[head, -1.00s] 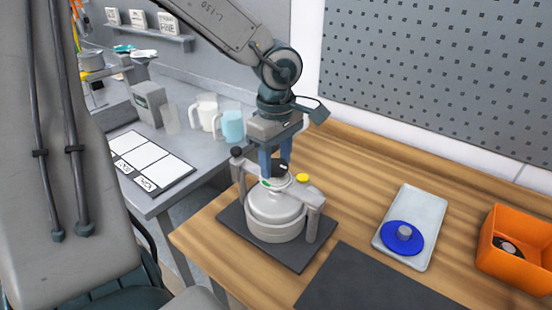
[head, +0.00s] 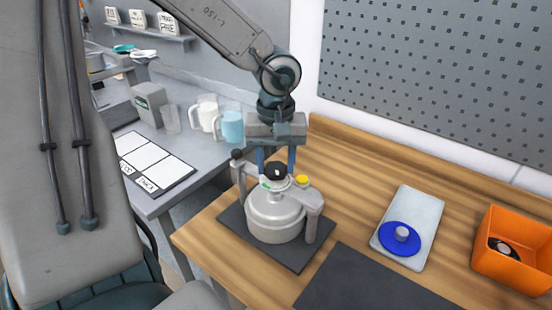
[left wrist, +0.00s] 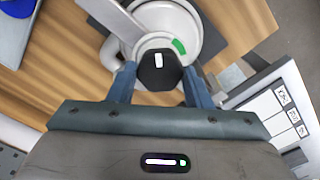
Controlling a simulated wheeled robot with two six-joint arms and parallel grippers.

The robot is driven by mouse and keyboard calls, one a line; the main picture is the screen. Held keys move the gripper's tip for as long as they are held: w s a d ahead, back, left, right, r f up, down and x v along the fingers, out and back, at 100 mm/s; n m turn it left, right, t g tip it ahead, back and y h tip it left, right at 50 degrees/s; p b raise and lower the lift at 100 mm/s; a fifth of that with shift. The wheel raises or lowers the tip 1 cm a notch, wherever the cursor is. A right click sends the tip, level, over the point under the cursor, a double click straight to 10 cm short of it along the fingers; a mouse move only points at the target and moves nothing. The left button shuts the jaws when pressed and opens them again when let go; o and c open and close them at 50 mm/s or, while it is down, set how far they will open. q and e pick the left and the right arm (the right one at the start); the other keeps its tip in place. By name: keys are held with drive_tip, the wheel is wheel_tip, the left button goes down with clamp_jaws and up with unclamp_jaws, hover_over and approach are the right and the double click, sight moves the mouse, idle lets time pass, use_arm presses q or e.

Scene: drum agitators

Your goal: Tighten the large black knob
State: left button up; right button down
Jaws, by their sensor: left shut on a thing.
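The large black knob (head: 276,172) sits on top at the centre of the pale drum (head: 274,217); a white mark shows on its top. My left gripper (head: 277,166) comes down from above, shut on the knob with one finger on each side. In the left wrist view the knob (left wrist: 159,70) lies between the two blue fingertips (left wrist: 159,82). A green mark (left wrist: 179,47) shows beside the knob. The knob's underside is hidden. My right gripper is not in view.
A grey frame with posts (head: 313,222) and a small black knob (head: 237,154) flanks the drum, with a yellow cap (head: 302,180) close by. A tray (head: 424,205) with a blue disc (head: 401,240) and an orange bin (head: 512,260) stand right. Cups stand behind.

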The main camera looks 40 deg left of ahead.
use_arm(q)
drive_tip(key=shift+w+r+m, duration=0.1)
drive_tip(key=shift+m, duration=0.5)
drive_tip(key=o, duration=0.8)
drive_tip(key=shift+o, duration=1)
drive_tip(key=shift+r, duration=0.1)
